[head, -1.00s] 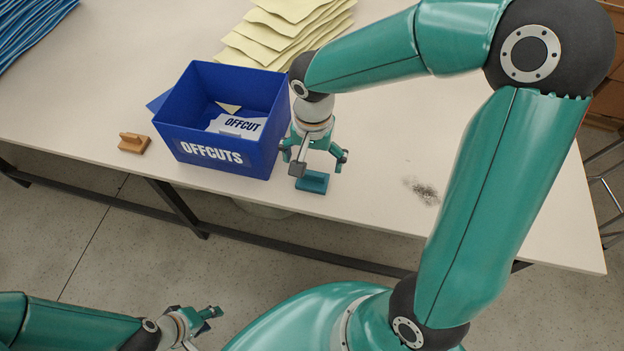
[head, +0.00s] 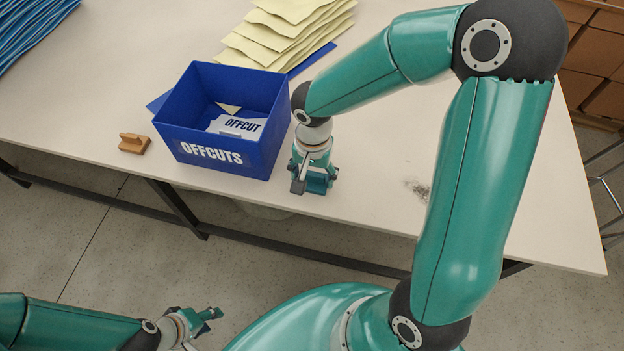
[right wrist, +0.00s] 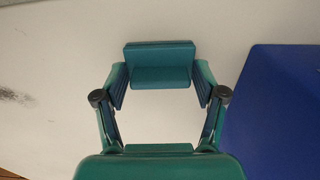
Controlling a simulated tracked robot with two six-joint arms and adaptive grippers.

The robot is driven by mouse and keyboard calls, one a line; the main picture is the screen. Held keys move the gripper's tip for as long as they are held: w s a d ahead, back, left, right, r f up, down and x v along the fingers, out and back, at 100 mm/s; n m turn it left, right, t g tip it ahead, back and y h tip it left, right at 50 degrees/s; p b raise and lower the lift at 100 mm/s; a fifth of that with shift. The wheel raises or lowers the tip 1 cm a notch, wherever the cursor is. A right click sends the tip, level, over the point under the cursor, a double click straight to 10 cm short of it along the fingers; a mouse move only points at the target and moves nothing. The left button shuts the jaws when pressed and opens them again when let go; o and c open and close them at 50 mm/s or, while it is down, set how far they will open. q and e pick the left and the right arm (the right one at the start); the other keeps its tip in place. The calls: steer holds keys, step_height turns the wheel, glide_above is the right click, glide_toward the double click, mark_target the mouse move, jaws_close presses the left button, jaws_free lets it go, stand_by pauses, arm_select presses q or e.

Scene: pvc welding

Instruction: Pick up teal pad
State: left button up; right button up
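The teal pad (right wrist: 160,62) is a small block with a raised part, on the white table just right of the blue bin. In the head view the pad (head: 317,186) is partly hidden by my right gripper (head: 312,184). My right gripper points down at it from above. In the right wrist view its two fingers (right wrist: 160,82) are wide apart, one at each end of the pad. Whether they touch its ends is not clear. My left gripper (head: 211,315) is low at the picture's bottom, away from the table, and its fingers are too small to judge.
The blue OFFCUTS bin (head: 222,120) stands close beside my right gripper and holds a white piece. A brown block (head: 133,143) lies left of it. Yellow sheets (head: 285,30) lie behind. The table (head: 370,160) is clear to the right, except for a dark smudge (head: 418,189).

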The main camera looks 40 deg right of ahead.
mark_target(313, 174)
steer(key=shift+s, duration=0.1)
steer(key=c, duration=0.4)
steer(key=shift+f, duration=0.1)
steer(key=shift+r, duration=0.25)
steer(key=shift+c, duration=0.6)
step_height(313, 174, up, 20)
steer(key=p, duration=0.2)
steer(key=shift+f, duration=0.15)
